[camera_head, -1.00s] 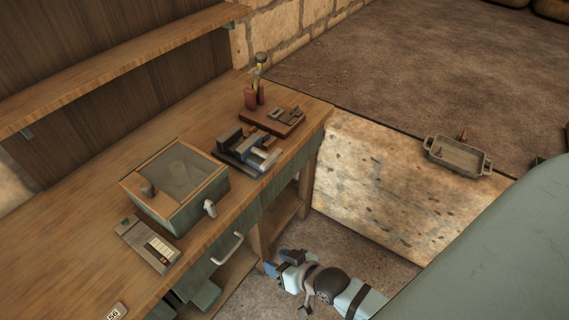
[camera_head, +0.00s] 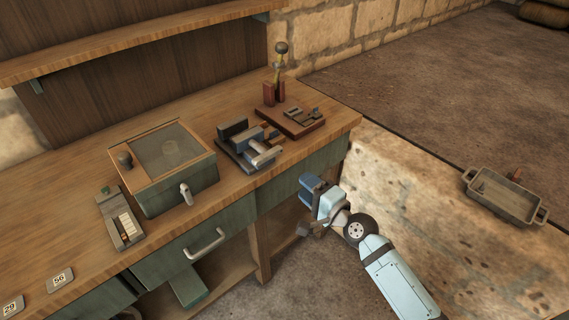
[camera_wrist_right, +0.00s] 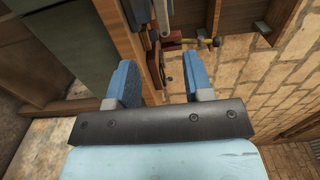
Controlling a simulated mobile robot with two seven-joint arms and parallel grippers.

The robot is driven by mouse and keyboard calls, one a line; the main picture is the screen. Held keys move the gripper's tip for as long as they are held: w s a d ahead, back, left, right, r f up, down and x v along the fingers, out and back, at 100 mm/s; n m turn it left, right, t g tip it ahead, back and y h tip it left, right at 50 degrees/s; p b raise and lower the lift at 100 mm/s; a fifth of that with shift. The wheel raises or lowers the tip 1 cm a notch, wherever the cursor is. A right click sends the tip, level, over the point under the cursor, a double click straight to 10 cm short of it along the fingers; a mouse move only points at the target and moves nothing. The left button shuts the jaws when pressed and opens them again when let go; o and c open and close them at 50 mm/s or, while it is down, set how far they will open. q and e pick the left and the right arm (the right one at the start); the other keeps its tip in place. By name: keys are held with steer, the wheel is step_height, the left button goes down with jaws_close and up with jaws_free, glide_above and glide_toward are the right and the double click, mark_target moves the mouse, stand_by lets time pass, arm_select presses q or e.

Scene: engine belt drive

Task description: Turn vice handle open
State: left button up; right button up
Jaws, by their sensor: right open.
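The vice (camera_head: 238,146), with dark and blue jaw blocks, sits on the workbench near its front edge. Its pale metal handle (camera_head: 264,158) is at the vice's front, facing the bench edge. My right gripper (camera_head: 311,186) is in front of the bench, below the top's edge and to the right of the vice, apart from it. In the right wrist view its two blue fingers (camera_wrist_right: 161,80) are spread with nothing between them. Grey metal parts, perhaps of the vice, show at the top of that view. My left gripper is not in view.
A glass-lidded box (camera_head: 170,165) stands left of the vice, with a small device (camera_head: 122,220) beside it. A wooden tool board (camera_head: 290,122) lies right of the vice. A drawer handle (camera_head: 205,245) juts from the bench front. A grey tray (camera_head: 505,197) stands at the right.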

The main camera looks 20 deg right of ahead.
mark_target(270, 157)
steer(key=x, duration=1.2)
steer(key=shift+w+a, duration=0.15)
steer(key=shift+w, duration=0.05)
steer(key=shift+w+a, duration=0.2)
steer(key=shift+w, duration=0.45)
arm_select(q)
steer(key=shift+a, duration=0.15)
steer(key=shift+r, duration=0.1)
arm_select(e)
steer(key=shift+c, duration=0.5)
jaws_close()
